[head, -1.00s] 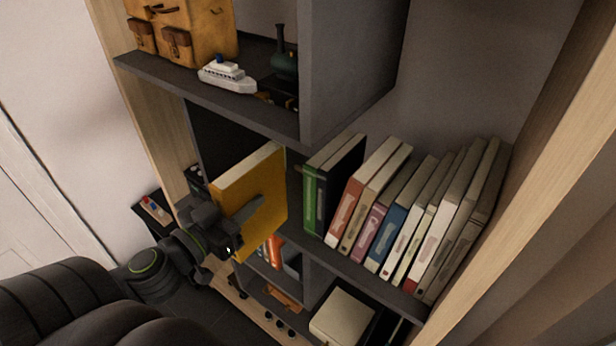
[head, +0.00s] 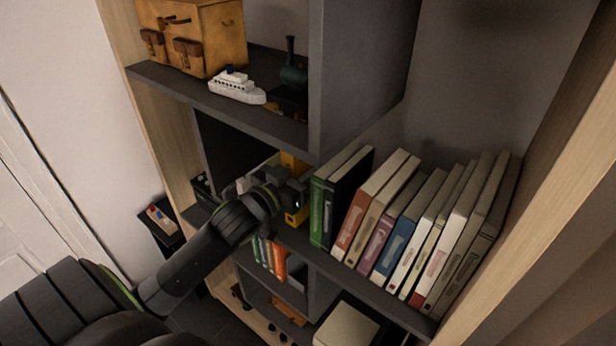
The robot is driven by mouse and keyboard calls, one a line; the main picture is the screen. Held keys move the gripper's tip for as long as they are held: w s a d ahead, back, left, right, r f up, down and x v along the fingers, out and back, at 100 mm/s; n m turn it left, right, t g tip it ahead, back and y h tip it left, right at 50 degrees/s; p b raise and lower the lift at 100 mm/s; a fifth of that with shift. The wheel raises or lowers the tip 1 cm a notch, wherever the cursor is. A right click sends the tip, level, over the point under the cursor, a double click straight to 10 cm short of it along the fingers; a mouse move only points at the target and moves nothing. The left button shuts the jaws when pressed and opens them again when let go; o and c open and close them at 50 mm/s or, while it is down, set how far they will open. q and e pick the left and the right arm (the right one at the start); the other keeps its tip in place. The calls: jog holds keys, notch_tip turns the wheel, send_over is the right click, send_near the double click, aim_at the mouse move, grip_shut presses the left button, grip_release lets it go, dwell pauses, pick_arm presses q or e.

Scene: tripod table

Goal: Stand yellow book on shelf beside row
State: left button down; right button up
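The yellow book (head: 294,164) stands upright on the middle shelf, just left of the green book (head: 318,212) at the left end of the row (head: 400,220). Most of it is hidden behind my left gripper (head: 290,195), which is at the book's front at the shelf edge. The fingers are largely hidden against the book, so I cannot see whether they clasp it. The gap between the yellow and green books is small, and contact is not clear. My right gripper is not in view.
The upper shelf above holds a brown case (head: 205,35), a white toy ship (head: 237,86) and a dark green toy engine (head: 294,68). A grey vertical panel (head: 350,75) rises close above my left gripper. Lower shelves hold more books (head: 270,257).

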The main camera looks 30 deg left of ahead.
pick_arm(q)
jog(key=shift+w+d, duration=0.1)
jog(key=shift+w, duration=0.55)
notch_tip(320, 180, down, 3)
jog(key=shift+f+p, duration=0.15)
jog(key=shift+p, duration=0.2)
jog(key=c, duration=1.1)
grip_release()
jog(key=shift+s, duration=0.15)
jog(key=shift+f, duration=0.1)
jog(key=shift+s+a, duration=0.15)
jog(key=shift+s, duration=1.85)
jog(key=shift+s+a, duration=0.2)
jog(key=shift+s, duration=1.75)
jog(key=shift+s+a, duration=0.15)
jog(key=shift+s, duration=1.85)
